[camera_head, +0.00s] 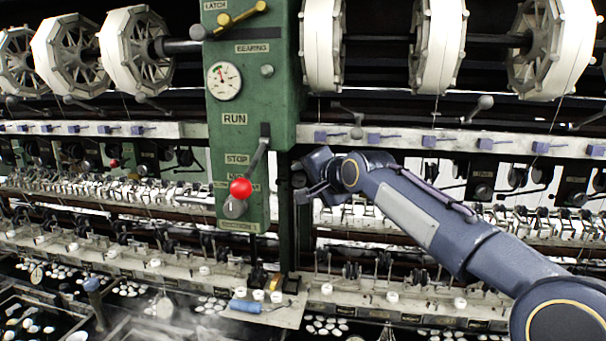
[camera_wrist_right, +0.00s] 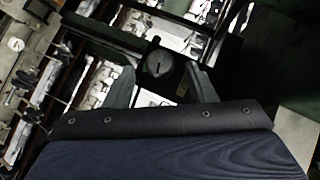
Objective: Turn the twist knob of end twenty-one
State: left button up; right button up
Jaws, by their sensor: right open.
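In the right wrist view a dark round knob (camera_wrist_right: 160,63) with a short pale mark sits on a small plate. My right gripper (camera_wrist_right: 162,82) is open, with one grey finger on each side of the near part of the knob. I cannot tell whether the fingers touch it. In the head view my right gripper (camera_head: 306,188) is just right of the green control column, and it hides this knob. No number for end twenty-one is readable. My left gripper is not in view.
The green column (camera_head: 225,135) carries a gauge (camera_head: 223,81), a lever (camera_head: 259,155) and a red ball knob (camera_head: 240,188) close to my right gripper's left. White reels (camera_head: 437,45) hang above. A blue roll (camera_head: 245,306) lies on the ledge below.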

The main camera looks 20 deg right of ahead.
aim_at(300, 187)
jog(key=shift+x, duration=0.9)
